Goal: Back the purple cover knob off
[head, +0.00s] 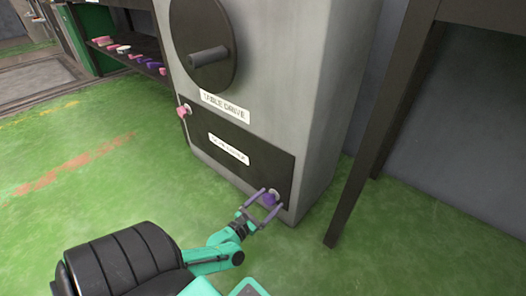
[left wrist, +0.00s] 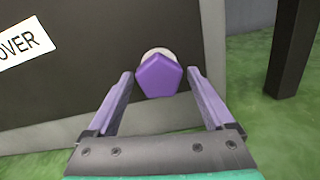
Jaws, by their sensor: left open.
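The purple cover knob (head: 270,199) sits at the lower right corner of the dark cover panel (head: 222,141) on the grey cabinet. In the left wrist view the knob (left wrist: 159,76) is a five-sided purple head in front of a pale round base. My left gripper (head: 262,200) is open, with one finger on each side of the knob. In the left wrist view its fingers (left wrist: 159,78) stand apart from the knob, with gaps on both sides. My right gripper is not in view.
A pink knob (head: 183,111) sits at the panel's upper left corner. A dark handwheel (head: 203,45) with a handle is above, over a "TABLE DRIVE" label (head: 224,106). A dark post (head: 384,125) stands right of the cabinet. The green floor (head: 85,185) at left is clear.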

